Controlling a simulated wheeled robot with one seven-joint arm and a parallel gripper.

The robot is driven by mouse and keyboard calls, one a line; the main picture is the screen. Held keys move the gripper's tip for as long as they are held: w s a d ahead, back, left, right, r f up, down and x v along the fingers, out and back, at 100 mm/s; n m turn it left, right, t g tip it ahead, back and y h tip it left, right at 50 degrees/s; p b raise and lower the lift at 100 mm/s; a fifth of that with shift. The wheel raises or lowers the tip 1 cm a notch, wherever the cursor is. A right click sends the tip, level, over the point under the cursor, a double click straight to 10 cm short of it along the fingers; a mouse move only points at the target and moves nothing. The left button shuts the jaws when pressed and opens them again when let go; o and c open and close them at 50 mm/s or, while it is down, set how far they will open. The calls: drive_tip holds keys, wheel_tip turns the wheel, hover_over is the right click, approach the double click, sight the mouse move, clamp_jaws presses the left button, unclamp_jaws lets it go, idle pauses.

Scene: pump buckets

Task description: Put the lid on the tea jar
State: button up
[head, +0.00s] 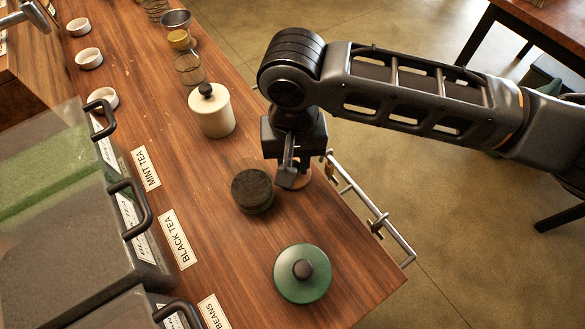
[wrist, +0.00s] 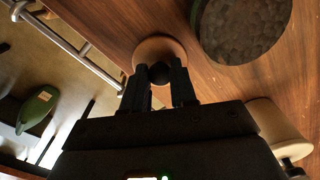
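The tea jar (head: 251,187), round and without a lid, stands on the wooden counter and shows a dark, rough filling. In the wrist view the tea jar (wrist: 240,28) is at the upper right. A light wooden lid (head: 304,176) is just right of it, partly hidden by my gripper (head: 290,180). In the wrist view the lid (wrist: 160,46) has a black knob between the two fingertips of my gripper (wrist: 160,76). The fingers are close together with the knob filling the gap. I cannot tell whether the lid touches the counter.
A green lidded canister (head: 302,284) stands near the front and a cream lidded jar (head: 212,114) behind the tea jar. Grey bins (head: 70,240) with handles line the left. A metal rail (head: 365,202) runs along the right counter edge.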

drive_tip(key=shift+r, duration=0.15)
drive_tip(key=shift+c, duration=0.3)
drive_tip(key=shift+r+p, duration=2.1)
drive_tip(key=shift+p, duration=0.35)
